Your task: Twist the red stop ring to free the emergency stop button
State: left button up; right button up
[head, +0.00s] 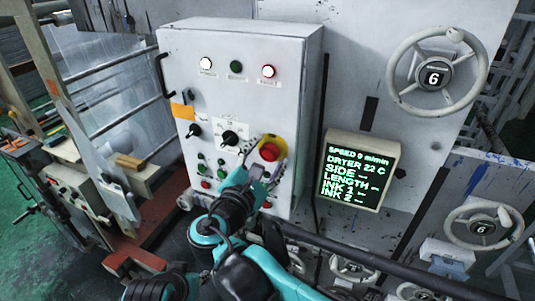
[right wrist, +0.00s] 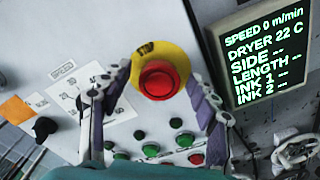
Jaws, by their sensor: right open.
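The red stop button (head: 269,152) sits on a yellow round collar (head: 281,143) on the right part of the white control box front. In the right wrist view the red button (right wrist: 158,80) with its ring fills the middle of the yellow collar (right wrist: 160,54). My right gripper (head: 256,172) is just below the button in the head view. In the right wrist view my right gripper (right wrist: 158,88) is open, with one finger on each side of the yellow collar. I cannot tell whether the fingers touch it. My left gripper does not show.
The control box (head: 240,107) also carries black knobs (head: 229,137), several small green and red buttons, and three lamps at the top. A lit screen (head: 359,170) stands close to the right. Handwheels (head: 438,72) are farther right.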

jog(key=c, duration=1.2)
jog(key=shift+o, duration=0.2)
jog(key=shift+m, duration=0.4)
jog(key=m+b, duration=0.1)
jog(key=m, duration=0.2)
jog(key=shift+f, duration=0.1)
jog(key=shift+m+b, duration=0.4)
jog(key=shift+m, duration=2.4)
